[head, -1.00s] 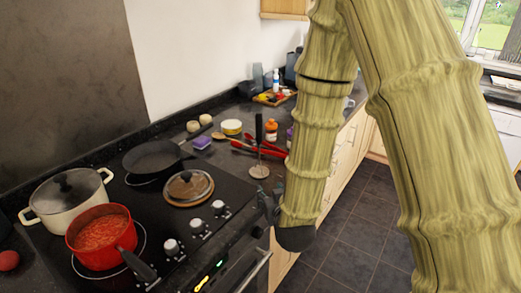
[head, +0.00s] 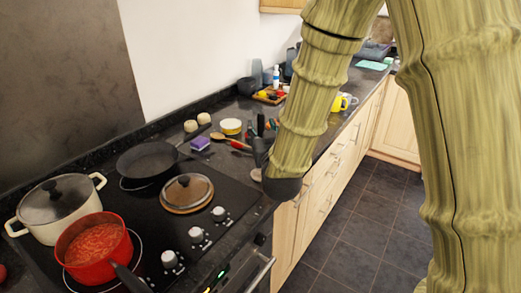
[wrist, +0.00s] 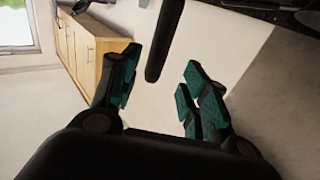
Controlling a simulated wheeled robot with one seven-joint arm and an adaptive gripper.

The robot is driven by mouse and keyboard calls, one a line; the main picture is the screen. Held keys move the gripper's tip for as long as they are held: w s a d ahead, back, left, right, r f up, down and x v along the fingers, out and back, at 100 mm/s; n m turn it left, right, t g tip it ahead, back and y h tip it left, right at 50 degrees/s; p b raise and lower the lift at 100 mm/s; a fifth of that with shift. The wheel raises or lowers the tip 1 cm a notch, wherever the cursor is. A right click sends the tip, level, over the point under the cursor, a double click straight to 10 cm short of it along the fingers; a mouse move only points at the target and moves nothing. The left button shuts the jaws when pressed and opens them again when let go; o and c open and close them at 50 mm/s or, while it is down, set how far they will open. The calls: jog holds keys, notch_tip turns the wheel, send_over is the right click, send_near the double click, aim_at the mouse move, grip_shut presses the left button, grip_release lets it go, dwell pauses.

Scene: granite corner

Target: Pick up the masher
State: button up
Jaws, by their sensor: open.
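The masher stands upright on the dark counter to the right of the hob. In the head view its black handle (head: 261,124) rises behind my gripper (head: 262,150), and part of its pale round base (head: 256,174) shows below. My arm hides the rest. In the wrist view the black handle (wrist: 164,40) comes in from the top, with its end between the two teal-padded fingers of my gripper (wrist: 164,88). The fingers are apart, with visible room on both sides of the handle.
On the hob are a red pot of sauce (head: 92,246), a cream pot (head: 55,203), a frying pan (head: 146,162) and a lid (head: 187,193). A purple sponge (head: 200,143), a white and yellow tub (head: 231,126) and a wooden spoon (head: 220,138) lie close behind the masher.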

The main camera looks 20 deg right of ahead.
aim_at(262, 122)
jog(key=shift+w+d+r+p, duration=0.1)
jog(key=shift+w+r+p, duration=0.15)
jog(key=shift+w, duration=0.2)
jog(key=w, duration=0.1)
jog(key=w+d+p, duration=0.1)
jog(key=w, duration=0.1)
jog(key=shift+w+p, duration=0.1)
jog(key=shift+p, duration=0.2)
jog(key=shift+w, duration=0.6)
grip_shut()
